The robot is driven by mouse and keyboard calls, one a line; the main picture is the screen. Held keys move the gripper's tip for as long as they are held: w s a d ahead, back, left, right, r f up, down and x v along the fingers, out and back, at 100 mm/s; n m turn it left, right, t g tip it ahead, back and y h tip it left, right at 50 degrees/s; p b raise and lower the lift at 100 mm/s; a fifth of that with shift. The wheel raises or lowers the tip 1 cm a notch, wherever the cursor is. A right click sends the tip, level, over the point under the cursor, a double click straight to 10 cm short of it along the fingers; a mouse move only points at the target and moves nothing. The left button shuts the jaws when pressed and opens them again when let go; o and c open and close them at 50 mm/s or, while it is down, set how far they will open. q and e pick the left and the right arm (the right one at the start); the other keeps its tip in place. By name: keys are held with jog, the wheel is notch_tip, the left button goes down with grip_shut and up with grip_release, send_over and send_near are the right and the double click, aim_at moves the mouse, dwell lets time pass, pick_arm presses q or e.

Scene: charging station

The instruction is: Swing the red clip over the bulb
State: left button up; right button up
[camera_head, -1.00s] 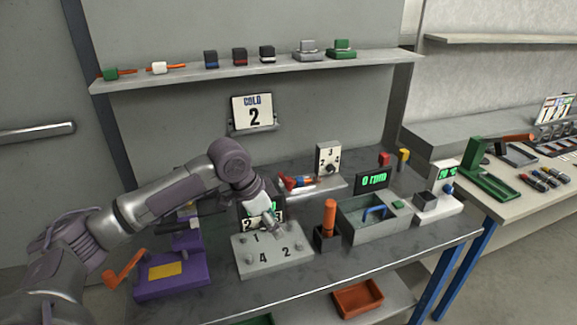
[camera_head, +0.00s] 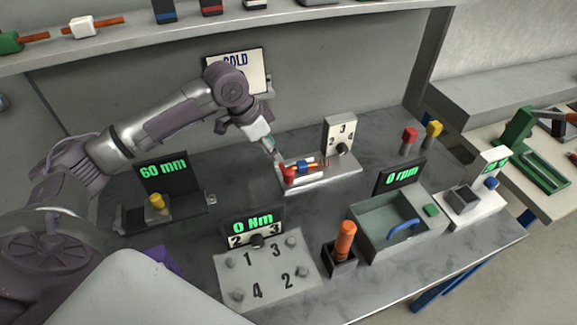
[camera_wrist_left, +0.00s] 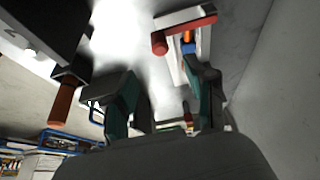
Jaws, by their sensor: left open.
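The red clip (camera_head: 288,175) stands at the left end of a white tray on the back of the bench. It also shows in the left wrist view as a red bar with a round end (camera_wrist_left: 185,34). A blue piece (camera_head: 303,167) and a thin orange-red rod lie on the tray beside it; the bulb is too small to tell apart there. My left gripper (camera_head: 274,152) is just above and left of the clip, pointing down. Its fingers are apart and empty in the left wrist view (camera_wrist_left: 163,98), not touching the clip. My right gripper is out of view.
A dial panel (camera_head: 340,132) stands behind the tray. In front are a numbered plate (camera_head: 265,268), an orange-handled tool (camera_head: 345,240) in a dark holder and a grey basin (camera_head: 365,228). A 60 mm display (camera_head: 164,171) is at left. A shelf (camera_head: 330,22) runs above.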

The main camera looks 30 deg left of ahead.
aim_at(287, 171)
pick_arm(q)
jog(key=p+x, duration=0.1)
jog(key=x, duration=1.1)
grip_shut()
jog(key=shift+r, duration=0.1)
